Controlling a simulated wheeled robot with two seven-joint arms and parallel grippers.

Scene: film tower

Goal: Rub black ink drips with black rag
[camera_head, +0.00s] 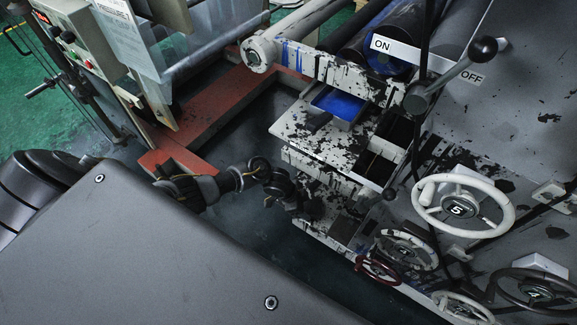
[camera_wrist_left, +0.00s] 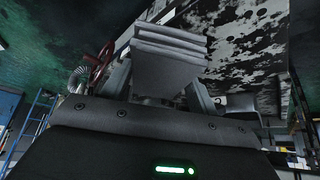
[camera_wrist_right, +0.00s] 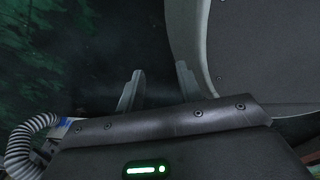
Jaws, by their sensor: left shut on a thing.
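My left gripper (camera_head: 297,200) reaches in from the left, low in front of the white, ink-spattered machine side (camera_head: 320,138). In the left wrist view it is shut on a folded dark grey rag (camera_wrist_left: 168,52), which hides much of the fingers. Black ink drips and blotches (camera_wrist_left: 248,45) cover the pale panel behind and right of the rag. I cannot tell whether the rag touches the panel. My right gripper (camera_wrist_right: 159,88) is open and empty over the dark floor, and is not visible in the head view.
White handwheel number 5 (camera_head: 463,206), a dark red wheel (camera_head: 378,270) and other wheels jut out on the right. A black-knobbed lever (camera_head: 483,50) stands above. A red frame (camera_head: 200,120) and control box (camera_head: 75,50) lie left. Dark open floor lies below.

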